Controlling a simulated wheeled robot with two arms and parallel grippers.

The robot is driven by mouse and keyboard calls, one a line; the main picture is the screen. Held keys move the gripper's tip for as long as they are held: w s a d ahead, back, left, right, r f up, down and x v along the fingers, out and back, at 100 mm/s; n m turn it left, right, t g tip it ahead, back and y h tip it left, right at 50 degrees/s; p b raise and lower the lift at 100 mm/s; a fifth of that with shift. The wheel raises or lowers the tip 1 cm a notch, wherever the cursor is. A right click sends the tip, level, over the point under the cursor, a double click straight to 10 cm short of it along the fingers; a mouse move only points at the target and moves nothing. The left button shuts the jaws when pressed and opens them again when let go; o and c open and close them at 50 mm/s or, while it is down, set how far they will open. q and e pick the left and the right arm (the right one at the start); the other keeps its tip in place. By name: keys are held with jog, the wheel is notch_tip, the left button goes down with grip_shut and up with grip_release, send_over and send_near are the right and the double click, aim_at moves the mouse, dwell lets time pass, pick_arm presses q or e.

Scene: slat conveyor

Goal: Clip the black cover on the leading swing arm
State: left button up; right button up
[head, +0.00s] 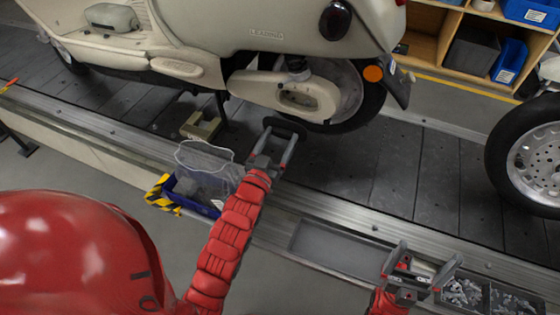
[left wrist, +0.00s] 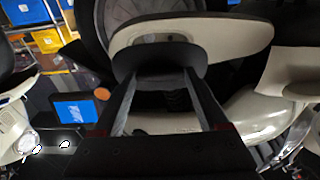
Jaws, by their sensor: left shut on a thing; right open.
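My left gripper (head: 280,135) is shut on the black cover (head: 285,125), a small dark rounded piece held across its fingertips. The cream swing arm (head: 285,92) of the scooter is just above and beyond the cover in the head view. In the left wrist view the cover (left wrist: 160,54) lies in front of the lower edge of the swing arm (left wrist: 225,35); I cannot tell whether they touch. My right gripper (head: 429,254) is open and empty near the trays at the lower right.
The scooter stands on the dark slat conveyor (head: 400,170). A blue bin (head: 195,205) and an empty grey tray (head: 335,250) sit along the near rail. Small metal parts (head: 465,293) lie at the lower right. Another wheel (head: 530,160) stands at the right.

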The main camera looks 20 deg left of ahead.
aim_at(284, 127)
pick_arm(q)
jog(key=shift+w+a+r, duration=0.1)
jog(key=shift+a+r, duration=0.05)
jog(key=shift+r, duration=0.35)
jog(key=w+b, duration=0.1)
jog(key=w, duration=0.2)
jog(key=w+b, duration=0.1)
jog(key=w, duration=0.2)
jog(key=shift+w+d+b, duration=0.2)
jog(key=shift+w+b, duration=0.15)
jog(key=shift+w, duration=0.5)
jog(key=shift+w, duration=0.2)
jog(key=shift+w, duration=1.05)
jog(key=shift+w, duration=0.15)
jog(key=o, duration=1.2)
jog(key=shift+o, duration=0.2)
